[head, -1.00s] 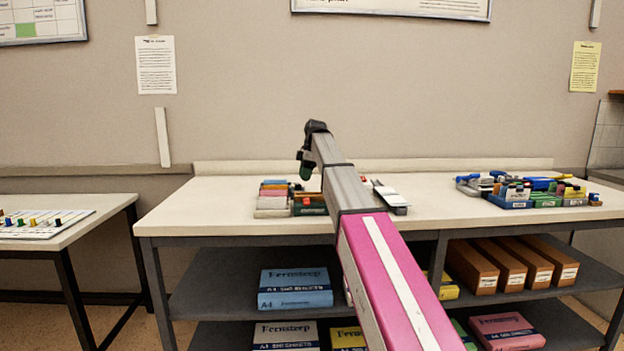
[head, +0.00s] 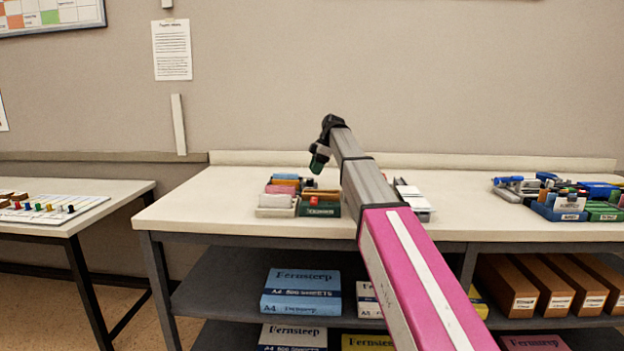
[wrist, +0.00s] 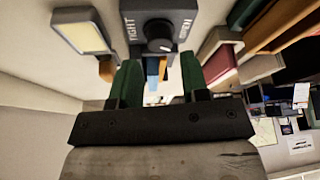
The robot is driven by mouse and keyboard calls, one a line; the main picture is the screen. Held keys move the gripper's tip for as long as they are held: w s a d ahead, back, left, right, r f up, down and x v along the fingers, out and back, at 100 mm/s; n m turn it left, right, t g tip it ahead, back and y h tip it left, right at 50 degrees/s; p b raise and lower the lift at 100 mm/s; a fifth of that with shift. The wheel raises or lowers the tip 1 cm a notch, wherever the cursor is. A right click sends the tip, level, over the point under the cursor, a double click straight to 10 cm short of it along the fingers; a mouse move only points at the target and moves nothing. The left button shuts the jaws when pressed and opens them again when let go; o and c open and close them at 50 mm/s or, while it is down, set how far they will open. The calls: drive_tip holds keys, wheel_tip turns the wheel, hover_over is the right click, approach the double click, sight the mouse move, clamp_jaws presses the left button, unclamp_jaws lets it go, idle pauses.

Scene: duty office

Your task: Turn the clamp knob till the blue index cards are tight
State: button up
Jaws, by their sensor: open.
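The clamp knob (wrist: 160,45) is a round dark knob on a grey block (wrist: 183,18) marked TIGHT on its left and OPEN on its right. It shows at the top of the wrist view, just beyond my fingertips. My gripper (wrist: 158,78) has two green fingers, spread apart and not touching the knob. A narrow blue and orange strip (wrist: 153,68) shows between the fingers; I cannot tell if it is the blue index cards. In the head view my gripper (head: 319,158) hangs above the long table, over the boxes; the clamp cannot be made out there.
Boxes of coloured cards (head: 320,203) stand on the long table (head: 190,205) beneath my gripper. Blue and green trays (head: 570,203) stand at the right. Bare tabletop lies to the left. A lower table (head: 110,210) with coloured pegs is at far left.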

sight(310, 180)
drive_tip(key=shift+x, duration=2.15)
drive_tip(key=c, duration=0.6)
drive_tip(key=shift+c, duration=0.2)
drive_tip(key=shift+s+m, duration=0.1)
drive_tip(key=shift+m, duration=0.2)
drive_tip(key=m+t, duration=0.1)
drive_tip(key=m, duration=0.2)
drive_tip(key=shift+s, duration=0.1)
drive_tip(key=shift+m+t, duration=0.9)
drive_tip(key=shift+m, duration=1.1)
drive_tip(key=shift+h, duration=0.3)
